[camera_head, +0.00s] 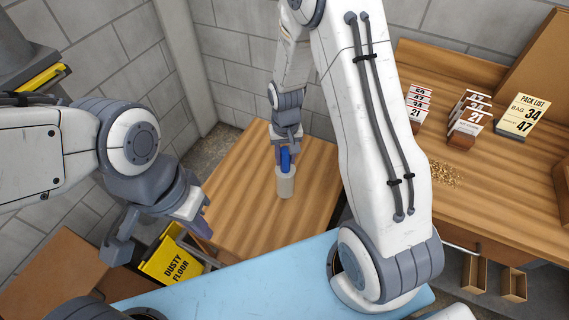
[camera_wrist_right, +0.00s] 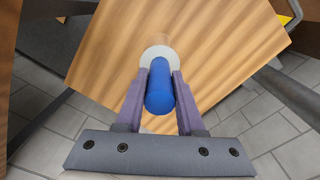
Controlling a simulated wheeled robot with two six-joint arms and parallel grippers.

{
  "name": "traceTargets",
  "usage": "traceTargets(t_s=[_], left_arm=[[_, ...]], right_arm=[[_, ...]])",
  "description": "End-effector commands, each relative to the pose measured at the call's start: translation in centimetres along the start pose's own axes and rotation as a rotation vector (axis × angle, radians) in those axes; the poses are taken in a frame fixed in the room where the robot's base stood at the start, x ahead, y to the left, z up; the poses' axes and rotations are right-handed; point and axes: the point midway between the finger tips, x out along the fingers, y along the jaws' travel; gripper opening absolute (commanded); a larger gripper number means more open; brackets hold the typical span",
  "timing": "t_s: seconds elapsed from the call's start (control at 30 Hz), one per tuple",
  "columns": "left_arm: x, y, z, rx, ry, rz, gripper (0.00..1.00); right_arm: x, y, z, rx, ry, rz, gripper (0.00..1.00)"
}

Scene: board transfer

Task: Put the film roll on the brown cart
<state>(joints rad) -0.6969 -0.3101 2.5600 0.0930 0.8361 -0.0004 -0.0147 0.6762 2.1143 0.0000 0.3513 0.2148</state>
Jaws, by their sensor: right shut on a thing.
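The film roll (camera_head: 285,184) has a pale, translucent body and a blue handle. My right gripper (camera_head: 284,158) points down and is shut on the blue handle. In the right wrist view the purple fingers of this gripper (camera_wrist_right: 155,95) flank the handle, with the pale film (camera_wrist_right: 156,54) beyond. The roll is upright over the brown wooden top of what looks like the cart (camera_head: 240,215); I cannot tell if its base touches. The cart top also shows in the right wrist view (camera_wrist_right: 220,40). My left gripper (camera_head: 160,228) is open and empty, left of the cart.
A yellow "DUSTY FLOOR" sign (camera_head: 172,262) stands left of the cart. A light blue surface (camera_head: 230,283) lies in front. The wooden bench (camera_head: 480,185) at right bears number cards (camera_head: 468,122), a pack list (camera_head: 524,116) and brown crumbs. Block walls close the back.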

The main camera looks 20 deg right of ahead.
Motion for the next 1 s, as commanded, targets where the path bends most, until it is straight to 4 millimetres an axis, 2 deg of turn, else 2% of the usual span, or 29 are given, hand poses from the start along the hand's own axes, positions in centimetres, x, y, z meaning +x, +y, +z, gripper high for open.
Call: traceTargets(t_s=[0.3, 0.73, 0.77, 0.8, 0.83, 1.0], left_arm=[[-0.8, 0.1, 0.0, 0.000, 0.000, 0.000, 0.00], [-0.5, 0.0, 0.0, 0.000, 0.000, 0.000, 0.00], [-0.5, 0.0, 0.0, 0.000, 0.000, 0.000, 0.00], [-0.6, 0.0, 0.0, 0.000, 0.000, 0.000, 0.00], [-0.6, 0.0, 0.0, 0.000, 0.000, 0.000, 0.00], [-0.6, 0.0, 0.0, 0.000, 0.000, 0.000, 0.00]], right_arm=[[3.7, -0.2, 0.0, 0.001, -0.002, 0.000, 0.00], [4.5, -0.2, 0.0, 0.000, 0.001, 0.000, 0.00], [4.5, -0.1, 0.0, 0.000, 0.000, 0.000, 0.45], [4.4, -0.1, 0.0, 0.000, 0.000, 0.000, 0.60], [4.4, -0.1, 0.0, 0.000, 0.000, 0.000, 0.67], [4.4, -0.1, 0.0, 0.000, 0.000, 0.000, 0.67]])
